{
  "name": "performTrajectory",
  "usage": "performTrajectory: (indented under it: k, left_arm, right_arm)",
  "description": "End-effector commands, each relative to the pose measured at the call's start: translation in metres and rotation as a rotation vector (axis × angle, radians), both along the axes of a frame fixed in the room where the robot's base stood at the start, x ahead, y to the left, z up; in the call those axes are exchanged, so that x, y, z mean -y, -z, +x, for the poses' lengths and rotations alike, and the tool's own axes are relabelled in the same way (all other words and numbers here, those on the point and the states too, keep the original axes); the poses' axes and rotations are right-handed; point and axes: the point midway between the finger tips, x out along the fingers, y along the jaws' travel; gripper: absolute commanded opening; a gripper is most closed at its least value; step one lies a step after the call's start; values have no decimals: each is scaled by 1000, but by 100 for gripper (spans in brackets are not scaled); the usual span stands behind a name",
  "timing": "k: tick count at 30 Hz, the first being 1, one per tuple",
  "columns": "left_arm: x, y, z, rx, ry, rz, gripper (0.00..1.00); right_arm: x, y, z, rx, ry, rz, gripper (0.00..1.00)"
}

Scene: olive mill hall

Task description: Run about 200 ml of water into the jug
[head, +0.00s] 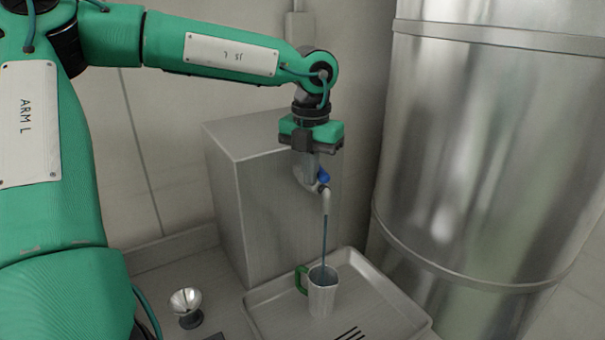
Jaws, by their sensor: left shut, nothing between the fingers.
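A metal jug (322,296) with a green handle stands upright on a metal drip tray (387,298). A tap (325,198) with a blue lever (323,176) sticks out from a steel box-shaped unit (262,206). A stream of water (324,243) falls from the spout into the jug's open top. The water level inside cannot be made out. My left gripper (312,176) points down at the tap, right beside the blue lever. It is shut with nothing held, and it partly hides the tap's body. My right gripper is not in view.
A large shiny steel tank (480,150) stands close to the right of the tap and tray. A small metal cup-shaped item (186,305) with a dark base stands on the counter at the lower left. The counter (190,268) left of the tray is mostly clear.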

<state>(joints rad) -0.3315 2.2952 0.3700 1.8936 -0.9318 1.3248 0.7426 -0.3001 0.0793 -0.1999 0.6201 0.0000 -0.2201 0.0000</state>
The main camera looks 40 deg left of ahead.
Motion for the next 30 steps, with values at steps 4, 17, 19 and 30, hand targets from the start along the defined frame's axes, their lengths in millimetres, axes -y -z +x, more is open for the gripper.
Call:
performTrajectory:
  k: [4, 17, 19, 30]
  left_arm:
    - [8, 1, 13, -1, 0, 2, 0]
    - [16, -5, 26, 9, 1, -4, 0]
    - [16, -11, 27, 12, 1, -3, 0]
    - [16, -56, 26, 13, 1, -1, 0]
  right_arm:
    - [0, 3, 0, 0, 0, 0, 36]
    - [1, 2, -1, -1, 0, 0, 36]
    - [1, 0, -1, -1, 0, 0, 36]
    - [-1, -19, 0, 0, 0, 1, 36]
